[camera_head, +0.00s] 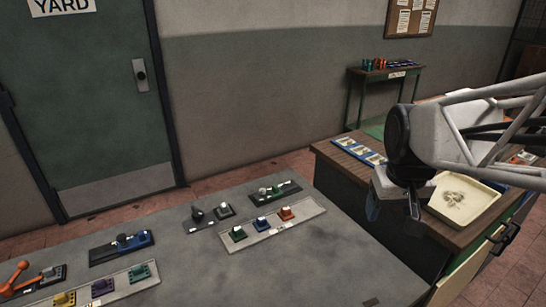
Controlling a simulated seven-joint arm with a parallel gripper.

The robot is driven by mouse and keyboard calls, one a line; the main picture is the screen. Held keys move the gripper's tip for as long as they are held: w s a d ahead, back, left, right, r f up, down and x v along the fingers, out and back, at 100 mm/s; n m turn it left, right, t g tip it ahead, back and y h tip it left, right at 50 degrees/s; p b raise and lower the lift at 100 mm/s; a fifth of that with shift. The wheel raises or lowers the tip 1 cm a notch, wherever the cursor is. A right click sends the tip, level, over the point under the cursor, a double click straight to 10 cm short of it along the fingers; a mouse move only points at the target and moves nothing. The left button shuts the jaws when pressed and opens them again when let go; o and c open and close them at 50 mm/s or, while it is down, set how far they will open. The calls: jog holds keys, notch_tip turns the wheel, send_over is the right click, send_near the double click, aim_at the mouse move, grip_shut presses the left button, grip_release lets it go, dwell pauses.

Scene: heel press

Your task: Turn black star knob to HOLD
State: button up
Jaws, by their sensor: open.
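My gripper (392,208) hangs at the right, above the edge of the wooden bench, pointing down with its two fingers apart and nothing seen between them. It is well to the right of the controls on the grey tabletop (330,260). A small dark knob (197,214) sits near the middle of that tabletop, beside a dark block (224,210). Another dark knob (121,239) is on a black plate with a blue block (139,238) further left. Both are too small to tell which is the star knob. No HOLD marking is readable.
A pale strip (270,234) carries green, blue and orange controls. A black plate (289,189) with a green control lies behind it. An orange lever (14,277) is far left. A cream tray (467,215) stands on the wooden bench (345,178). The tabletop's right part is mostly clear.

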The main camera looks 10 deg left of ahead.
jog(key=w+a+f+n, duration=0.2)
jog(key=w+a+n, duration=0.1)
jog(key=w+a, duration=0.9)
jog(key=n+g, duration=0.2)
jog(key=n, duration=0.5)
send_over(198, 213)
notch_tip(198, 213, down, 21)
jog(key=shift+f, duration=0.15)
jog(key=shift+f, duration=3.9)
jog(key=shift+c, duration=0.2)
jog(key=c, duration=1.2)
jog(key=shift+c, duration=0.2)
